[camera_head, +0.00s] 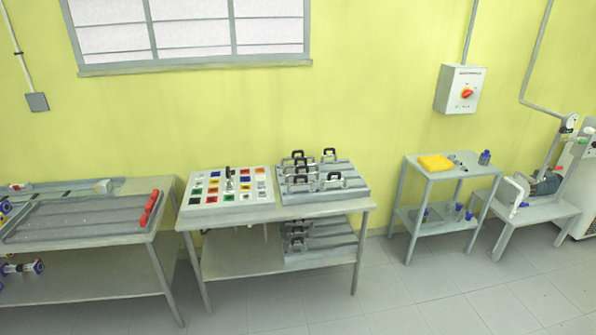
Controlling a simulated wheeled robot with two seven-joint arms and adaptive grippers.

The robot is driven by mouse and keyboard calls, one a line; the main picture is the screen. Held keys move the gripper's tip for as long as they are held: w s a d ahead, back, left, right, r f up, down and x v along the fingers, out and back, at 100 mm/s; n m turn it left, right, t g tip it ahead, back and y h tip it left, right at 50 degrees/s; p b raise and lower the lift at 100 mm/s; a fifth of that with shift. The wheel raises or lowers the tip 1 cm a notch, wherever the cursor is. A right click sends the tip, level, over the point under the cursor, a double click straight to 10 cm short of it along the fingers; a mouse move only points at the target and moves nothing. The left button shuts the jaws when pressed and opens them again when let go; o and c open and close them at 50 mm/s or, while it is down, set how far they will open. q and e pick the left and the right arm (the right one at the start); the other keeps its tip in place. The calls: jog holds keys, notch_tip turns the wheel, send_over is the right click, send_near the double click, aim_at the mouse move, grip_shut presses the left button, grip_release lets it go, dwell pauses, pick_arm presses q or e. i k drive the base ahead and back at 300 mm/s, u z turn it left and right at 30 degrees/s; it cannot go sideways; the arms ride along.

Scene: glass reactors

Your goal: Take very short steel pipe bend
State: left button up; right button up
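No part that I can surely tell as the very short steel pipe bend shows in the head view. Some small grey parts (457,158) lie beside a yellow cloth-like item (435,162) on the small right table, too small to make out. A pipe piece with blue ends (22,267) lies on the lower shelf at the far left, partly cut by the picture edge. Neither of my grippers is in view.
The middle table (330,207) holds a board of coloured squares (205,202) and a rack (350,185) of black-handled items. The left bench (130,238) carries a grey tray with red handles (151,207). A pump (545,184) stands right. The front floor (400,300) is clear.

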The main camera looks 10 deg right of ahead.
aim_at(229, 179)
jog(key=z, duration=0.45)
jog(key=i, duration=1.3)
jog(key=u, duration=0.4)
